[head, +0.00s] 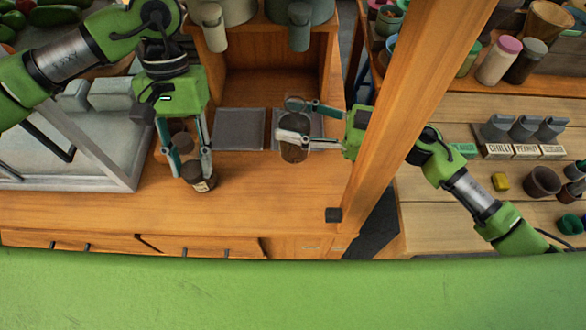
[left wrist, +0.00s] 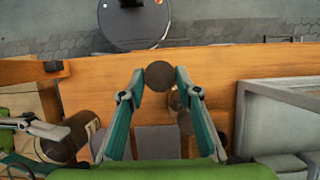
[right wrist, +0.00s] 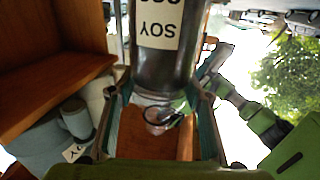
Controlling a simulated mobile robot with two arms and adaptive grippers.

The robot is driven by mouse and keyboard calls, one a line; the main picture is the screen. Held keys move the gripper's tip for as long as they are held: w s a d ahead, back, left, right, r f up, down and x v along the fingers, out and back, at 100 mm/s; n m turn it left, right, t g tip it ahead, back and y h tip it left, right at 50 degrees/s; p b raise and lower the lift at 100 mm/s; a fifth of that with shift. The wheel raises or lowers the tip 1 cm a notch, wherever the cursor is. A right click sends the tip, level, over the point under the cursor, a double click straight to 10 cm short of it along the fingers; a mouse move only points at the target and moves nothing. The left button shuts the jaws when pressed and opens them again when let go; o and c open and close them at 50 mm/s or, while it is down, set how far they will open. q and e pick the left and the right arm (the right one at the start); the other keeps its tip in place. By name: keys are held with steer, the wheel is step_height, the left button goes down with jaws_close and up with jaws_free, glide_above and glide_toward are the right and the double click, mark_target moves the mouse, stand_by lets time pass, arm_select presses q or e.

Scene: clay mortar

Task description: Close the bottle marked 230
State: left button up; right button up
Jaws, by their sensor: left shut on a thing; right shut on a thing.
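My right gripper (head: 300,138) is shut on a dark bottle (head: 294,153), which also shows in the left wrist view (left wrist: 72,138). In the right wrist view the bottle (right wrist: 165,60) has a pale label reading SOY upside down; the line above is cut off, so I cannot read the number. Clear glass shows at its neck end. My left gripper (head: 193,172) is shut on a dark round lid (left wrist: 158,76). A dark labelled jar (head: 204,185) is just below those fingers; I cannot tell whether the lid sits on it.
Another brown-topped jar (head: 181,139) stands close behind the left fingers. Grey square pads (head: 239,130) lie on the wooden counter (head: 260,205). A wooden post (head: 415,85) rises beside my right arm. A grey-framed bin (head: 115,135) is at left. The front of the counter is clear.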

mark_target(293, 147)
arm_select(q)
steer(key=shift+a, duration=0.15)
arm_select(e)
step_height(293, 147, down, 5)
steer(key=shift+a+f, duration=0.15)
steer(key=shift+f, duration=0.35)
arm_select(q)
steer(key=shift+f, duration=0.1)
arm_select(e)
steer(key=shift+f, duration=1.9)
arm_select(q)
steer(key=shift+f, duration=0.1)
arm_select(e)
steer(key=shift+f, duration=0.15)
steer(key=o, duration=1.6)
